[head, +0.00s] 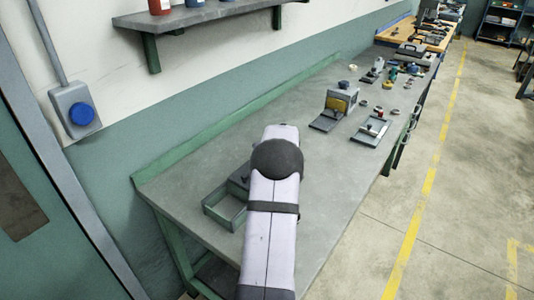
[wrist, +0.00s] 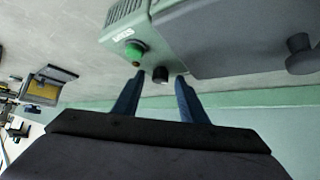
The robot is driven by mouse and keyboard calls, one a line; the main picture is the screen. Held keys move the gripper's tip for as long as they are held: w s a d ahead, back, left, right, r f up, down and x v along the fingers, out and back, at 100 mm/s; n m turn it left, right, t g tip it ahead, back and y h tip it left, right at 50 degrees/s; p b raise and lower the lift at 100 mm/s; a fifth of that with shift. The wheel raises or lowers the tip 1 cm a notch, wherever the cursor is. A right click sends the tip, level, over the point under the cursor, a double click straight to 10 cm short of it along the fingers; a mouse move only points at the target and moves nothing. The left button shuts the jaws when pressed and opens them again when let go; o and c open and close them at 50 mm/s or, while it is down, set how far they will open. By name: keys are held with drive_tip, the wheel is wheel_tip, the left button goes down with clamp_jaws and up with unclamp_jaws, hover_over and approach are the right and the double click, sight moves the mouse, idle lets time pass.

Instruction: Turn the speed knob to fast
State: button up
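The speed knob (wrist: 160,75) is a small black cylinder on the front of a grey-green machine housing (wrist: 165,35) in the wrist view. A green button (wrist: 135,51) and white lettering sit beside it. The knob's pointer mark cannot be made out. My gripper (wrist: 159,82) is open, with its two dark blue fingers apart and one on each side of the knob. A gap shows between the knob and each finger. In the head view my arm hides the gripper and most of the machine.
An open tray (head: 225,222) sits at the near end of the workbench (head: 190,170). Farther along stand a yellow-faced fixture (head: 338,100), a flat fixture (head: 371,130) and several small parts. The bench between them is mostly clear. A wall shelf (head: 200,15) hangs above.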

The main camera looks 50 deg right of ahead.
clamp_jaws()
drive_tip(key=p, duration=0.2)
drive_tip(key=m+g+p, duration=0.1)
drive_tip(key=shift+a+r+m+h+p, duration=0.15)
drive_tip(key=shift+r+m+h+p, duration=0.15)
drive_tip(key=shift+h+p, duration=0.1)
drive_tip(key=m+p, duration=0.1)
drive_tip(key=p, duration=0.2)
drive_tip(key=shift+h, duration=0.3)
drive_tip(key=shift+w+g+p, duration=0.1)
drive_tip(key=shift+g+p, duration=0.2)
drive_tip(key=shift+p, duration=0.6)
drive_tip(key=m+p, duration=0.1)
drive_tip(key=p, duration=0.4)
drive_tip(key=shift+w+r+h+p, duration=0.1)
drive_tip(key=shift+r+h+p, duration=0.05)
drive_tip(key=shift+h+p, duration=0.2)
drive_tip(key=p, duration=0.3)
drive_tip(key=shift+m+g, duration=0.3)
drive_tip(key=shift+g, duration=0.1)
drive_tip(key=shift+f+p, duration=0.35)
drive_tip(key=shift+p, duration=0.2)
unclamp_jaws()
